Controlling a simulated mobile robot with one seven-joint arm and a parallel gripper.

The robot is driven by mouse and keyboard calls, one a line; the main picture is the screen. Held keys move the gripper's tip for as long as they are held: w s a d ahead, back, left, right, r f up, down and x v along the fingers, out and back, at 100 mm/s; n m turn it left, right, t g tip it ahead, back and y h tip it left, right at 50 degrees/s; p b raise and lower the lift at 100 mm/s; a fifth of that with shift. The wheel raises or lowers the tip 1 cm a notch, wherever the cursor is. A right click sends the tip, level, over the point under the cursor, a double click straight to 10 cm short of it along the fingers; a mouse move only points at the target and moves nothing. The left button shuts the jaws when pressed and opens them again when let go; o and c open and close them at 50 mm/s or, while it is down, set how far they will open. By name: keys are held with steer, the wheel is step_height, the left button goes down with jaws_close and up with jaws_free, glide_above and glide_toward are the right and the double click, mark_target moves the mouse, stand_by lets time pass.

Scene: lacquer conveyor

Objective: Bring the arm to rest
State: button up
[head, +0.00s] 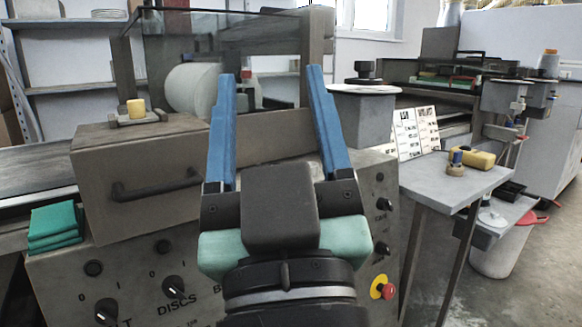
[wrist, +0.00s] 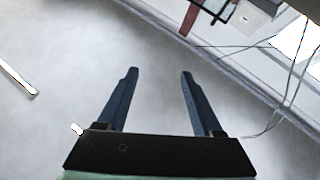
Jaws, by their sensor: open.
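My gripper (head: 270,72) stands upright in the middle of the head view, its two blue fingers spread wide and pointing up. Nothing is between the fingers. The gripper also shows in the wrist view (wrist: 158,72), again open and empty, with what looks like a pale wall or ceiling beyond it. In the head view it is in front of the grey machine with the white roller (head: 190,92), and touches nothing that I can see.
A control panel with knobs and a red stop button (head: 389,291) is low in front. Green cloths (head: 54,228) lie at left. A yellow block (head: 136,109) sits on the grey box (head: 140,170). A side table (head: 440,182) stands at right, with open floor beyond.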

steer(key=s+d+r+m+t+h+p, duration=0.1)
steer(key=s+r+m+t+h+p, duration=0.1)
steer(key=r+p, duration=3.6)
step_height(320, 180, up, 7)
steer(key=shift+s+d+r+m+h+p, duration=0.2)
steer(key=shift+s+m+h+p, duration=0.2)
steer(key=shift+s+h, duration=0.15)
